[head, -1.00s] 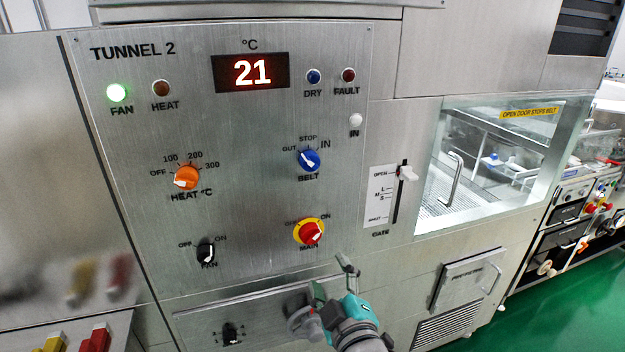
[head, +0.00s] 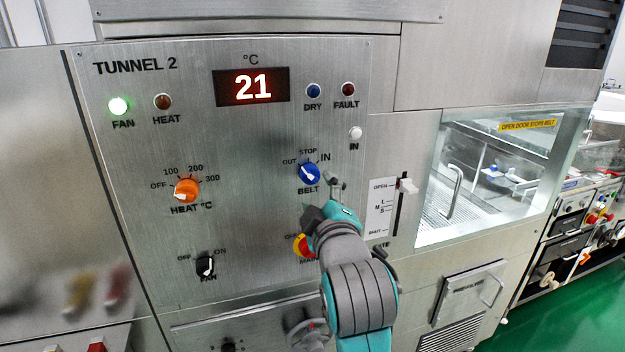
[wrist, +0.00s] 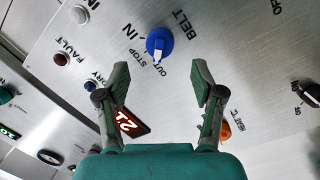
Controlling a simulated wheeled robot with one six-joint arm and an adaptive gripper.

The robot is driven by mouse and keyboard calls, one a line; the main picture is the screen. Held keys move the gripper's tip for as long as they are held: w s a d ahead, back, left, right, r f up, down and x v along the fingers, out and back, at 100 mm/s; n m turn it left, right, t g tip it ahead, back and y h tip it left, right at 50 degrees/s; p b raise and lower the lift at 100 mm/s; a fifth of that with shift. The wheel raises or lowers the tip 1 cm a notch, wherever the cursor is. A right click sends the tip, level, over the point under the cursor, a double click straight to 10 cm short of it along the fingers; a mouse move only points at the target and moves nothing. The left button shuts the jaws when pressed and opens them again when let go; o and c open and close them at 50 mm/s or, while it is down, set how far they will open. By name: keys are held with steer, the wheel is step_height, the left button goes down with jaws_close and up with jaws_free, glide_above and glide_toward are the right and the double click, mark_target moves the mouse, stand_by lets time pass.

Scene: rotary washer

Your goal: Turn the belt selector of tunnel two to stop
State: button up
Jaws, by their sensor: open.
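The belt selector (head: 309,174) is a blue round knob with a white pointer on the Tunnel 2 panel. Its pointer is turned to the upper left, towards OUT rather than STOP or IN. In the wrist view the blue knob (wrist: 159,43) stands ahead of the gap between my fingers, with its label BELT beside it. My gripper (head: 334,184) is just below and right of the knob in the head view. My open gripper (wrist: 160,80) has its two fingers wide apart in the wrist view, with nothing between them and not touching the knob.
The red and yellow main switch (head: 303,246) is partly hidden behind my arm. The gate slider (head: 408,186) sticks out to the right. The orange heat knob (head: 187,190) and black fan knob (head: 205,265) are to the left. The panel around the belt knob is flat.

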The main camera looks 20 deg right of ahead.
mark_target(313, 180)
steer(key=w, duration=0.4)
steer(key=w+d, duration=0.1)
steer(key=w, duration=0.2)
steer(key=c, duration=1.1)
